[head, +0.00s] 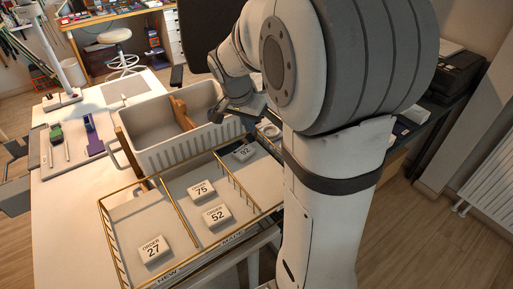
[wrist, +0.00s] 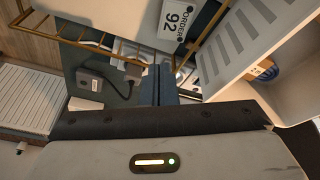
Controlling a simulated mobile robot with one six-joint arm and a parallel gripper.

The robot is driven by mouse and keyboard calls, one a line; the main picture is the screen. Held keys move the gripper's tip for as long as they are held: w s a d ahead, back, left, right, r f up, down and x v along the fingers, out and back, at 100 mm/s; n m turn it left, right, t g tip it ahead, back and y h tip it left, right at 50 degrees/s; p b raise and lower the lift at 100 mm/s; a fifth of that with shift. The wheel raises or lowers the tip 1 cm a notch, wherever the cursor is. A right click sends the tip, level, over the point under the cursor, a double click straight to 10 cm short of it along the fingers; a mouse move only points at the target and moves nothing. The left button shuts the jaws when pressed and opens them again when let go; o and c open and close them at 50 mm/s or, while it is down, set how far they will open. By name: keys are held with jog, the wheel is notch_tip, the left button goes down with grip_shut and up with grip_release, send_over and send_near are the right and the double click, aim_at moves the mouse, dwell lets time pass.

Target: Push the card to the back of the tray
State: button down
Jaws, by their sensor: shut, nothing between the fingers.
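The wire-railed tray (head: 128,209) stands on the white table, split by brass rails into sections. The card marked 92 (head: 243,152) lies in its right section. That card also shows at the top of the wrist view (wrist: 172,22), beside a brass rail. Cards 75 (head: 202,190) and 52 (head: 217,215) lie in the middle section, and card 27 (head: 154,249) in the left one. My gripper (wrist: 164,72) is shut and empty, apart from card 92 in the wrist picture. In the head view its dark body is above card 92, the fingertips unclear.
A white ribbed bin (head: 165,152) with a wooden divider (head: 181,112) stands directly behind the tray. A purple-handled tool (head: 92,135) and a green one lie at the left. A dark counter with devices is at the right. The table's front left is clear.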

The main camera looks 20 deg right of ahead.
aim_at(258, 148)
jog(key=shift+m, duration=0.9)
jog(key=x, duration=1)
jog(key=shift+w+d+r, duration=0.15)
jog(key=shift+w, duration=0.1)
jog(key=shift+s+b, duration=0.1)
jog(key=shift+b, duration=0.3)
